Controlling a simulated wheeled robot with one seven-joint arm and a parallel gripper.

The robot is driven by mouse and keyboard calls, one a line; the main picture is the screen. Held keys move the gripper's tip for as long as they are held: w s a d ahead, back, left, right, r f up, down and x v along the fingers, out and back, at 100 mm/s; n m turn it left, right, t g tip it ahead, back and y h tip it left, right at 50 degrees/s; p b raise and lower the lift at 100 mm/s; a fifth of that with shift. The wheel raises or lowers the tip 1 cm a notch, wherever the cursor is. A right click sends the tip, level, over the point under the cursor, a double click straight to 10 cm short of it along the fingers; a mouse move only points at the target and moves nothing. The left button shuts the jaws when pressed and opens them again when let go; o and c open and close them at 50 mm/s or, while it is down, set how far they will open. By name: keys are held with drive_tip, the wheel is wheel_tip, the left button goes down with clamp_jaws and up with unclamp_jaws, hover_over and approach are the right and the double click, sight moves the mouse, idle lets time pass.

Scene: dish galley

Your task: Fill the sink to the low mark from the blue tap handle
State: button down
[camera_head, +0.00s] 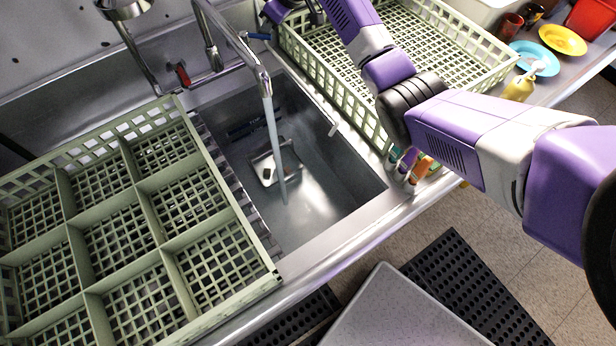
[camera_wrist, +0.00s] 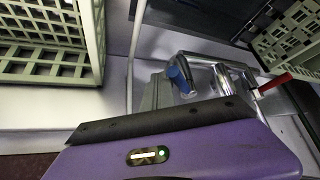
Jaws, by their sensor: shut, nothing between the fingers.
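The steel sink (camera_head: 345,195) is in the middle of the head view. A stream of water (camera_head: 272,135) runs from the tap spout (camera_head: 262,82) into it. The blue tap handle (camera_head: 258,36) is right of the spout's base; it also shows in the wrist view (camera_wrist: 179,78). The red handle (camera_head: 182,74) is on the left. The sink floor shows a drain fitting; the water level is hard to tell and I cannot make out the low mark. My gripper (camera_head: 276,10) is shut and empty near the blue handle, partly cut off by the frame's top; its fingertips are unclear.
A green divided rack (camera_head: 75,215) stands left of the sink, and another green rack (camera_head: 470,62) on the right, under my arm. Small coloured bottles (camera_head: 408,165) stand by the sink's right edge. Plates, cups and a yellow bottle (camera_head: 520,86) are at far right.

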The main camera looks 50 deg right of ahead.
drive_tip(key=shift+s+a+r+p, duration=0.55)
drive_tip(key=shift+s+a+p, duration=0.25)
drive_tip(key=shift+p, duration=0.6)
wheel_tip(320, 180, up, 5)
drive_tip(key=p, duration=0.4)
drive_tip(key=shift+r, duration=1)
drive_tip(key=shift+d, duration=0.1)
